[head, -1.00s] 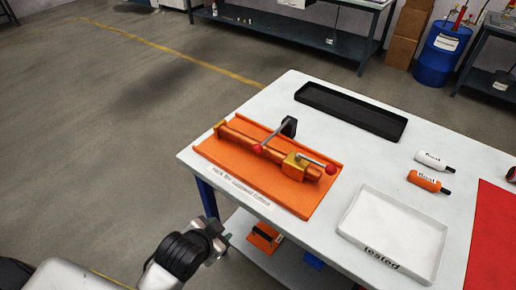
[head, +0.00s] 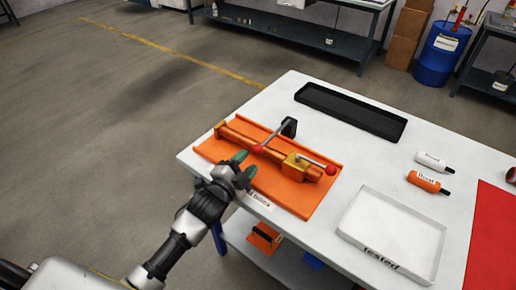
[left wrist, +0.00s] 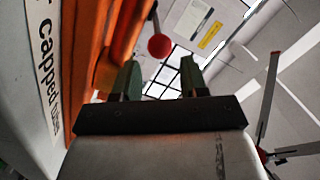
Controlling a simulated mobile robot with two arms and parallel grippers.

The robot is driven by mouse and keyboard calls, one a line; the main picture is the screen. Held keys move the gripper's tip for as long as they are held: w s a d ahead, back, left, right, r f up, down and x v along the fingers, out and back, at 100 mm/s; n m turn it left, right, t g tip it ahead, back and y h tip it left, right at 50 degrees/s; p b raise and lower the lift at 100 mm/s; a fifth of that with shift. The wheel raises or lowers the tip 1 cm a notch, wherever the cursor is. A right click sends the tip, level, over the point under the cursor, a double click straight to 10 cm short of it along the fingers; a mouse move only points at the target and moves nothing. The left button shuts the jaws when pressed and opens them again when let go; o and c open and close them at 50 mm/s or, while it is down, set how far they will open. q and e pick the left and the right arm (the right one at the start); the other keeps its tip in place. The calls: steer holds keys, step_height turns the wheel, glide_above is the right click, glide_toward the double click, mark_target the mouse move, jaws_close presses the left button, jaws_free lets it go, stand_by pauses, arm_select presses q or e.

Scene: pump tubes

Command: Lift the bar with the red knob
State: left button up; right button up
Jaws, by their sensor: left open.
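An orange pump fixture (head: 272,181) lies on the white table. Near its middle, a grey bar (head: 272,136) slants from a dark block down to a red knob (head: 257,148). A second grey bar with a red knob (head: 331,169) is at the fixture's right end, over a gold block (head: 295,165). My left gripper (head: 246,164) is open and empty, over the fixture's front left edge, just short of the first knob. In the left wrist view, a red knob (left wrist: 159,45) shows beyond the gap between the green fingertips (left wrist: 160,78), apparently not touching them.
A white tray marked "tested" (head: 351,236) stands to the right of the fixture, and a black tray (head: 350,112) behind it. A white bottle (head: 430,160) and an orange bottle (head: 425,181) lie near a red mat (head: 494,235).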

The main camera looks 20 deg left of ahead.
mark_target(255, 153)
arm_select(q)
steer(key=x, duration=0.6)
steer(key=shift+w, duration=0.15)
steer(key=shift+c, duration=0.2)
jaws_close()
